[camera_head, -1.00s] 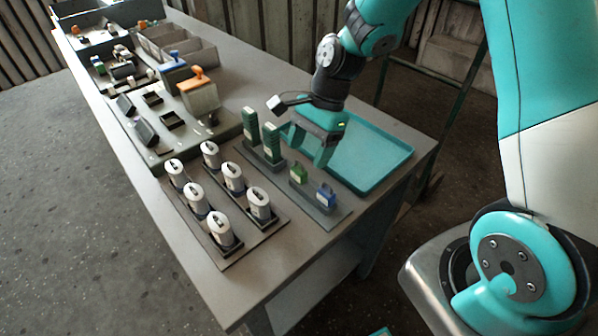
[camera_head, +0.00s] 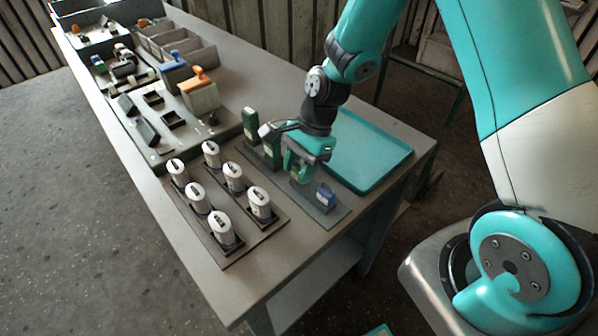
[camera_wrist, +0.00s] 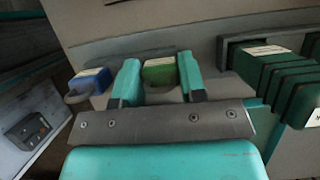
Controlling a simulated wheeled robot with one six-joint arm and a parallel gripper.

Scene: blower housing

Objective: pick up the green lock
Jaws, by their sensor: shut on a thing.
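The green lock (camera_wrist: 160,71) sits between the two fingers of my gripper (camera_wrist: 160,78) in the wrist view, with a pale label on its top. My gripper (camera_head: 299,172) is shut on it, low over the grey plate (camera_head: 335,215). In the head view the fingers hide most of the lock. I cannot tell whether the lock still touches the plate. The blue lock (camera_head: 326,195) stands on the same plate, beside my gripper; it also shows at the left in the wrist view (camera_wrist: 91,82).
Green ribbed blocks (camera_wrist: 285,75) stand close to the right of my gripper in the wrist view. White cylinders (camera_head: 221,228) stand in a holder at the front left. The teal tray (camera_head: 375,150) is empty behind the locks. An orange-handled box (camera_head: 200,92) stands farther back.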

